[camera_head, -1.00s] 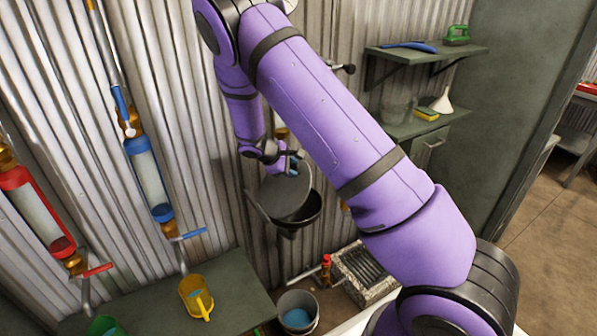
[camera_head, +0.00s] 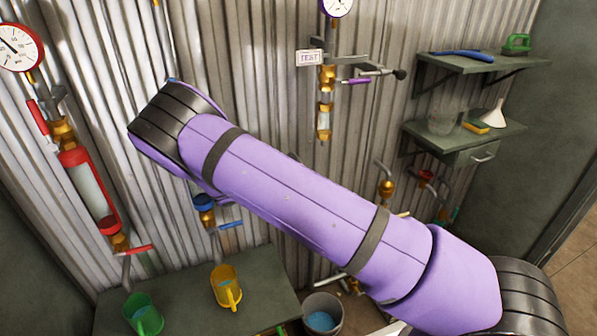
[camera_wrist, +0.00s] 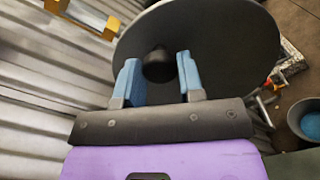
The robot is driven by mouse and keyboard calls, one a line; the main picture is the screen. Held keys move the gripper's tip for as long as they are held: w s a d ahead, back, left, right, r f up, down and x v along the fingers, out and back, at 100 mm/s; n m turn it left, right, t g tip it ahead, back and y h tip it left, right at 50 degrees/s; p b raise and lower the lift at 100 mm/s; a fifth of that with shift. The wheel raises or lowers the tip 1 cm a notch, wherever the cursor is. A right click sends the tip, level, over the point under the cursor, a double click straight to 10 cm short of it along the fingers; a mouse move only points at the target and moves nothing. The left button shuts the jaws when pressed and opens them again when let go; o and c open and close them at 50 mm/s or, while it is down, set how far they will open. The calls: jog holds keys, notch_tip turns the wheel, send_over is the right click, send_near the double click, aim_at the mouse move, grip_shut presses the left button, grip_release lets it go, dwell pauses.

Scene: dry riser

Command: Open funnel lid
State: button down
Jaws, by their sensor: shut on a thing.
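The funnel lid (camera_wrist: 235,40) is a large dark round disc filling the upper middle of the wrist view. A dark round knob (camera_wrist: 158,63) stands on it. My gripper (camera_wrist: 160,77) has its two blue fingers on either side of the knob and is shut on it. The funnel bowl under the lid is hidden. In the head view my purple arm covers the gripper, lid and funnel, so how far the lid is tilted cannot be told.
A bucket (camera_head: 322,314) with blue inside stands on the floor, also visible in the wrist view (camera_wrist: 305,118). A bench (camera_head: 185,300) holds a yellow jug (camera_head: 226,288) and a green jug (camera_head: 142,314). Pipes and valves line the corrugated wall. Shelves (camera_head: 470,138) stand at right.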

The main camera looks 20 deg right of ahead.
jog(key=shift+a+f+h, duration=0.3)
jog(key=shift+a+h, duration=0.2)
jog(key=shift+a, duration=0.25)
jog(key=shift+a+f+h, duration=0.3)
jog(key=shift+a+h, duration=0.2)
jog(key=shift+a, duration=0.25)
jog(key=c, duration=0.7)
grip_release()
jog(key=shift+c, duration=0.2)
jog(key=shift+a, duration=0.1)
jog(key=a+f, duration=0.2)
jog(key=a, duration=0.8)
jog(key=shift+s+a, duration=0.2)
